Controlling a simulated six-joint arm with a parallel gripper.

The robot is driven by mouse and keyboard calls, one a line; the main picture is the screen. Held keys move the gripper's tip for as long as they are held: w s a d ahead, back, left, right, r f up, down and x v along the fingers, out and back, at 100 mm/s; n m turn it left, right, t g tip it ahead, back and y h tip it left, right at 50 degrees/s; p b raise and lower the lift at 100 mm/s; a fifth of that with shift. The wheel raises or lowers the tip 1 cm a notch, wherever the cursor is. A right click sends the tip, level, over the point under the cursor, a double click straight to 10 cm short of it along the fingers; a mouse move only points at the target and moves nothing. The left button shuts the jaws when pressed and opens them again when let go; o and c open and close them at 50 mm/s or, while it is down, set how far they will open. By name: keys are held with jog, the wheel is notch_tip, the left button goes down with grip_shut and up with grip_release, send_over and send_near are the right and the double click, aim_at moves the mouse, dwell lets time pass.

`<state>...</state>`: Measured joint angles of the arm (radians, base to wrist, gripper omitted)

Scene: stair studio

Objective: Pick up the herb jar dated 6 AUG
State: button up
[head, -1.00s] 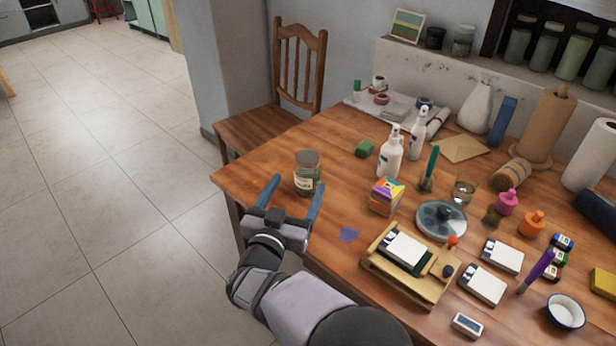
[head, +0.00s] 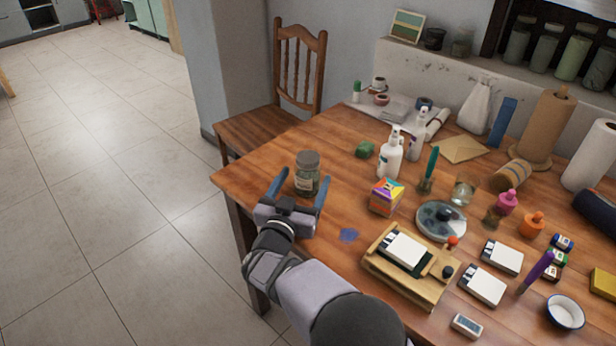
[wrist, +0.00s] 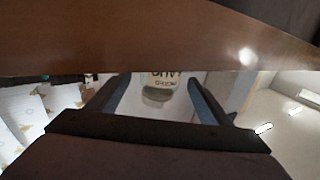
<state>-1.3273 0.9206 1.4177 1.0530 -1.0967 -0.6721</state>
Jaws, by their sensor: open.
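A glass herb jar (head: 307,174) with a dark lid and a pale label stands upright near the left edge of the wooden table. The label's date is too small to read in the head view. My gripper (head: 297,185) is open, with one blue finger on each side of the jar's lower part. The wrist view shows the jar (wrist: 158,88) between the two fingers of my gripper (wrist: 160,95), with only part of its label in sight. I cannot tell whether either finger touches the glass.
A multicoloured box (head: 386,197) and a white spray bottle (head: 390,158) stand to the jar's right. A wooden printing frame (head: 411,266) lies nearer. More jars (head: 545,48) stand on the shelf. The table's left corner is clear.

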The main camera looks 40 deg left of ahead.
jog(key=shift+x, duration=1.05)
jog(key=shift+c, duration=0.6)
jog(key=shift+r, duration=0.1)
jog(key=c, duration=1.2)
jog(key=shift+r, duration=0.1)
notch_tip(320, 180, up, 10)
jog(key=shift+f+p, duration=0.1)
jog(key=shift+p, duration=0.45)
